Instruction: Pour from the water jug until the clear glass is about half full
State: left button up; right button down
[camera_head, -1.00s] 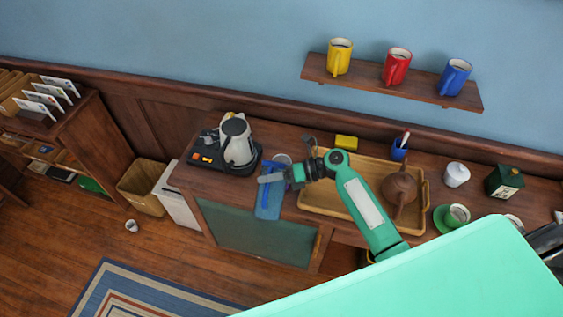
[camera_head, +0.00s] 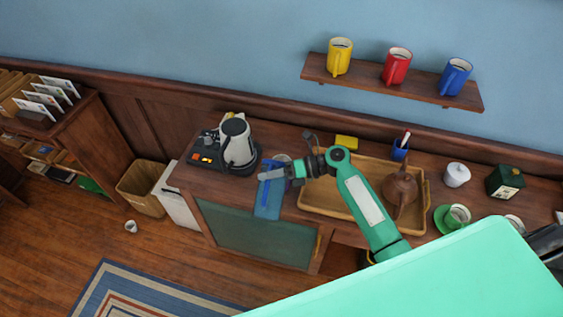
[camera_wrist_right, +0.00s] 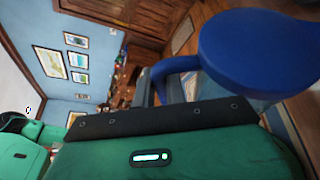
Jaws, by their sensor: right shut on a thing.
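My right gripper (camera_head: 272,174) is over the counter's left half, beside the tray. It is shut on the blue handle (camera_wrist_right: 178,66) of the water jug (camera_wrist_right: 258,50). In the right wrist view the jug's round blue lid fills the upper right, and part of a see-through body shows below it. My left gripper is not in view.
A kettle (camera_head: 236,143) on a black base stands left of the gripper. A wooden tray (camera_head: 320,203) with a brown teapot (camera_head: 400,188) lies right. Mugs stand on the wall shelf (camera_head: 425,87).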

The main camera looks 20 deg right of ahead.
jog(key=shift+w+d+r+m, duration=0.2)
jog(key=shift+w+r+m, duration=0.1)
jog(key=shift+r, duration=0.1)
dwell(1.9)
